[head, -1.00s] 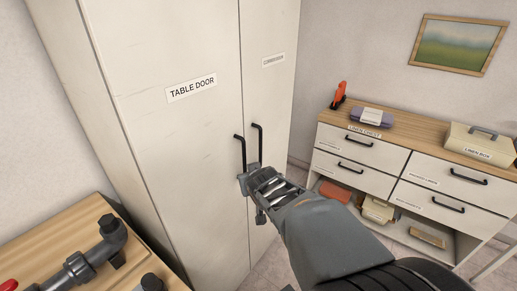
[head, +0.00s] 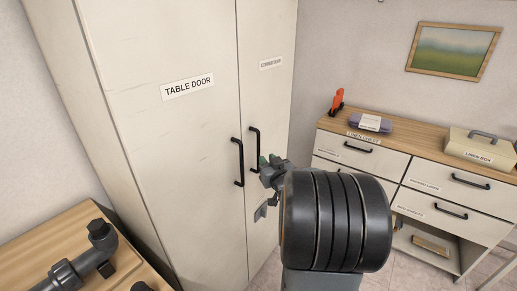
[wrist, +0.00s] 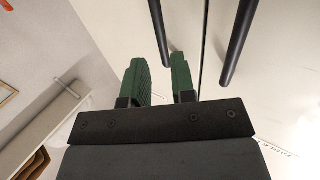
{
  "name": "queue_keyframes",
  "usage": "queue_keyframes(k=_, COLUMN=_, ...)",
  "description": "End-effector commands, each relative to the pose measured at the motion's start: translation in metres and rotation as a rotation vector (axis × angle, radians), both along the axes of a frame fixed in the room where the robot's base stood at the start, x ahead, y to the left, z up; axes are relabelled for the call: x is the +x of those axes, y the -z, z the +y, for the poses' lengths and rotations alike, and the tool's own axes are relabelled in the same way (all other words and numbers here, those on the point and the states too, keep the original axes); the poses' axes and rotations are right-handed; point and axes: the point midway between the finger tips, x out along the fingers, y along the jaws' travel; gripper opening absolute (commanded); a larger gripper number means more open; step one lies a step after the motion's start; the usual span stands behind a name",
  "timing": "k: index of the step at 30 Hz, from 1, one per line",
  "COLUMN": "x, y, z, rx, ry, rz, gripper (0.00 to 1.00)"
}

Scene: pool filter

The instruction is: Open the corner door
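The tall pale cabinet has two closed doors. The corner door (head: 270,95) is the right one, with a small label that is hard to read. Its black upright bar handle (head: 255,148) also shows in the wrist view (wrist: 158,28). My gripper (head: 266,164) is just right of this handle's lower part. In the wrist view its two green fingers (wrist: 160,82) are open, with the handle's end appearing in the gap between them. I cannot tell whether the fingers are around the bar or short of it. Nothing is gripped.
The left door, labelled TABLE DOOR (head: 170,130), has its own black handle (head: 238,162) close by. A linen chest (head: 390,140) with drawers stands at right, bearing a linen box (head: 480,146). A wooden table (head: 60,240) with grey pipework is at lower left.

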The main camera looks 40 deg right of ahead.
Motion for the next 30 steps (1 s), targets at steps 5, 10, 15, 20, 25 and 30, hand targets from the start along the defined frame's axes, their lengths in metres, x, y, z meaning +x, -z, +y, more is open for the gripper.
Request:
queue_keyframes(k=5, x=0.035, y=0.0, z=-0.008, rx=0.001, ry=-0.002, rz=0.002, gripper=0.24)
queue_keyframes(k=10, x=0.061, y=0.0, z=-0.015, rx=-0.001, ry=-0.002, rz=0.001, gripper=0.24)
queue_keyframes(k=15, x=0.078, y=0.0, z=-0.019, rx=0.0, ry=-0.001, rz=0.001, gripper=0.24)
queue_keyframes(k=20, x=0.086, y=0.0, z=-0.021, rx=0.0, ry=-0.001, rz=0.001, gripper=0.24)
queue_keyframes(k=25, x=0.087, y=0.0, z=-0.022, rx=-0.001, ry=0.0, rz=0.0, gripper=0.24)
queue_keyframes(k=30, x=0.087, y=0.0, z=-0.022, rx=-0.001, ry=0.0, rz=0.001, gripper=0.23)
